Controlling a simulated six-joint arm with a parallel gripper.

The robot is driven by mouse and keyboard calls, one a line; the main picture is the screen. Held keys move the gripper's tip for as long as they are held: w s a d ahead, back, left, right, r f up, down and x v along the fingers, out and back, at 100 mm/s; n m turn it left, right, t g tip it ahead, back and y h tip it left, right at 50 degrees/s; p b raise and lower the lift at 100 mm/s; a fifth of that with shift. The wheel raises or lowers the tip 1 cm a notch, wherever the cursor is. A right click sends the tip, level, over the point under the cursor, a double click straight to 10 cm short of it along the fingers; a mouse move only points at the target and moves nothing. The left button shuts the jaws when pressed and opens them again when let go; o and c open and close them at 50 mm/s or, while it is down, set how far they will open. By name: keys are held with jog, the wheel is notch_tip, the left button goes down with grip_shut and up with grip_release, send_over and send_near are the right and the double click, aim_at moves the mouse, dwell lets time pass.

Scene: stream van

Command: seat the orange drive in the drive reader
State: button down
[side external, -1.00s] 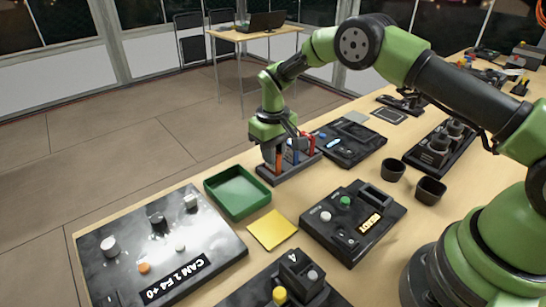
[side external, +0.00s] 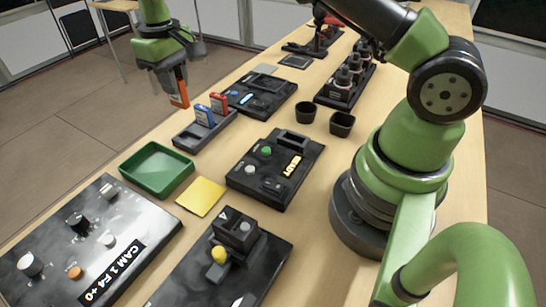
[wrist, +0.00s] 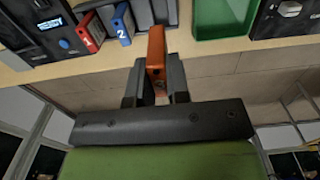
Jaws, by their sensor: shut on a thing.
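My gripper (side external: 172,76) is shut on the orange drive (side external: 179,95) and holds it upright in the air, left of and above the drive rack. In the wrist view the orange drive (wrist: 156,48) sticks out between the two fingers (wrist: 156,80). The grey drive rack (side external: 187,140) holds a blue drive (side external: 203,116) and a red drive (side external: 218,104); its near end is empty. A black unit with a lit label and a raised dark block (side external: 275,172) stands right of the rack. I cannot tell for sure whether this is the drive reader.
A green tray (side external: 157,188) and a yellow pad (side external: 201,196) lie nearer the camera. Another black unit (side external: 258,96) stands behind the rack. Two dark cups (side external: 305,113) stand to its right. A panel with knobs (side external: 85,250) fills the near left.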

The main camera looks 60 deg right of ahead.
dwell(0.6)
jog(key=s+d+r, duration=0.1)
jog(key=s+r, duration=0.1)
jog(key=s, duration=0.5)
jog(key=s+d+r, duration=0.1)
jog(key=s+r, duration=0.1)
jog(key=s, duration=0.6)
jog(key=w+f, duration=0.1)
jog(key=w, duration=0.3)
jog(key=w+a+f, duration=0.1)
jog(key=w, duration=0.4)
jog(key=w+f, duration=0.1)
jog(key=w, duration=0.3)
jog(key=shift+w+a+f, duration=0.2)
jog(key=shift+w+a, duration=0.15)
jog(key=shift+w, duration=0.05)
jog(key=shift+w+a+f, duration=0.15)
jog(key=shift+w+f, duration=0.15)
jog(key=shift+w, duration=0.3)
notch_tip(320, 180, down, 10)
jog(key=shift+r, duration=0.2)
